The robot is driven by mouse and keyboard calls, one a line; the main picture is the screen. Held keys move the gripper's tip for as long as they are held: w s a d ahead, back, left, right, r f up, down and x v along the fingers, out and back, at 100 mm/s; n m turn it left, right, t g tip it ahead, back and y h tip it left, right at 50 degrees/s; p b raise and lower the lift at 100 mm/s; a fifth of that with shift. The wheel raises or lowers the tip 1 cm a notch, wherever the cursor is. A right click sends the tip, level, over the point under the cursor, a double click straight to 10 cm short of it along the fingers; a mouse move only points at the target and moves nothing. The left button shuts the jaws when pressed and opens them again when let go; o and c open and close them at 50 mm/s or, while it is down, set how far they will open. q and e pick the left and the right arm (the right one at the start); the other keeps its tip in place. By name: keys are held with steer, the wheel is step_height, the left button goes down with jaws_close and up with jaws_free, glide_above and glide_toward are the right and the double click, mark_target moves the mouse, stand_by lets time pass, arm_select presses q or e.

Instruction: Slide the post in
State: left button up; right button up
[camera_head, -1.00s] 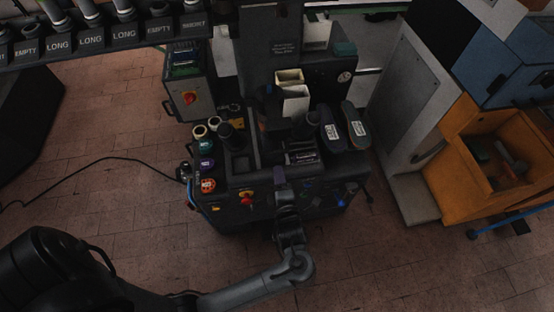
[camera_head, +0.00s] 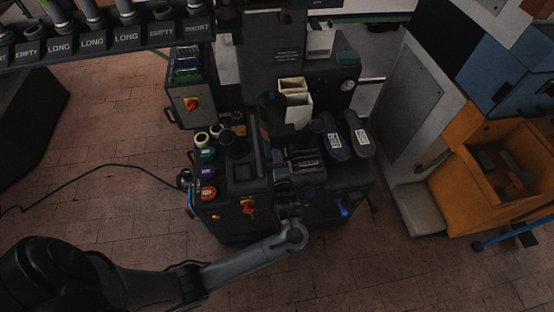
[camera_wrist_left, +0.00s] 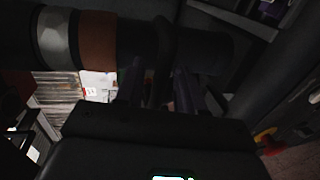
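The press (camera_head: 262,205) stands in the middle of the head view. My left arm reaches to its front, and my left gripper (camera_head: 285,174) is at the front of the dark block in its centre. In the left wrist view, a dark cylinder with a brown band and a grey metal end, probably the post (camera_wrist_left: 97,40), lies across the top. My left gripper's fingers (camera_wrist_left: 158,88) are spaced apart just below it, with a dark upright part between them. Whether they grip that part is too dark to tell. My right gripper is out of view.
A rack (camera_head: 100,42) with labelled slots, some marked LONG, EMPTY and SHORT, is at the upper left. An orange bin (camera_head: 480,195) stands at the right. A cable (camera_head: 100,164) crosses the floor.

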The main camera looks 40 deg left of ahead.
arm_select(q)
steer(key=shift+w+a, duration=0.1)
steer(key=shift+a, duration=0.1)
jaws_close()
stand_by(0.3)
steer(key=r+b+x, duration=0.3)
steer(key=b+x, duration=0.5)
steer(key=x, duration=0.8)
steer(key=shift+w+a+b, duration=0.4)
steer(key=shift+a, duration=0.2)
steer(key=shift+f, duration=0.15)
